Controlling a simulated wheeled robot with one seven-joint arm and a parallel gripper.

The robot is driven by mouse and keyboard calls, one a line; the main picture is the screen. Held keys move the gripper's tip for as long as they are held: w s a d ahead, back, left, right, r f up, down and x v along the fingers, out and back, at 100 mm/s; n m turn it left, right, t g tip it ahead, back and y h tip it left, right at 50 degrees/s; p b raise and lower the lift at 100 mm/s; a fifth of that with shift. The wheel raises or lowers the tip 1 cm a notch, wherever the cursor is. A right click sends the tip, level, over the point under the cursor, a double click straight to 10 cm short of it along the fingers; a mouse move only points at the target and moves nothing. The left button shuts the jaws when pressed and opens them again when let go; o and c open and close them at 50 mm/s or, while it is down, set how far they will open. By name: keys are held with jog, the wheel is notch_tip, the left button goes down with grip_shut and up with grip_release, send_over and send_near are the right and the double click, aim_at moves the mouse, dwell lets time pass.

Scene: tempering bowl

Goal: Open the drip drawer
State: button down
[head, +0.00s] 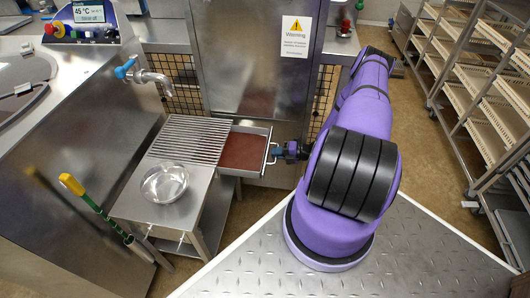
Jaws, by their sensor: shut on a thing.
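The drip drawer (244,150) is a shallow metal drawer with a reddish-brown inside. It stands pulled out to the right from under a slatted metal grate (190,138) on a small steel stand. Its handle (271,148) is on the drawer's right end. My gripper (279,152) is at this handle and shut on it. The fingers are small in the picture and partly hidden by the gripper body. My purple arm reaches in from the right.
A metal bowl (165,182) sits on the stand in front of the grate, below a tap (152,77) with a blue handle. A scraper with a yellow-green handle (83,195) leans at the left. Wheeled racks (480,75) stand at the right. A steel panel with a warning sign (296,37) is behind.

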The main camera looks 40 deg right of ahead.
jog(key=shift+s+d, duration=0.3)
jog(key=shift+s, duration=0.1)
jog(key=c, duration=1.2)
grip_release()
jog(key=v, duration=1)
jog(key=shift+s+d, duration=0.25)
jog(key=shift+s, duration=0.05)
